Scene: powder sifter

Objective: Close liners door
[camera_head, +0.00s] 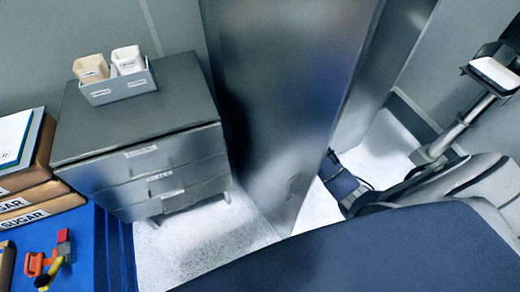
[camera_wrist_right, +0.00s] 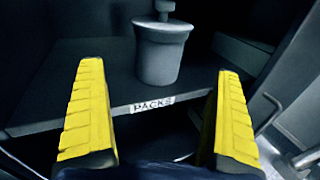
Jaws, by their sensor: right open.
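A tall grey metal panel (camera_head: 290,90), which looks like a door standing open, fills the middle of the head view. No label reading "liners" is legible on it. My right gripper (camera_wrist_right: 155,125) shows in the right wrist view, with two yellow fingers wide apart and nothing between them. Beyond the fingers is a dark shelf with its front edge labelled PACKS (camera_wrist_right: 152,104). I cannot tell how far the fingers are from the shelf. In the head view the right gripper is hidden. My left gripper is in neither view.
A grey drawer cabinet (camera_head: 165,165) stands left of the panel, bearing a grey tray (camera_head: 120,90) with two pale tubs. Sugar boxes (camera_head: 35,210) and a blue surface (camera_head: 98,255) are at far left. A grey pot (camera_wrist_right: 160,58) sits on the shelf; a metal handle (camera_wrist_right: 268,112) is right.

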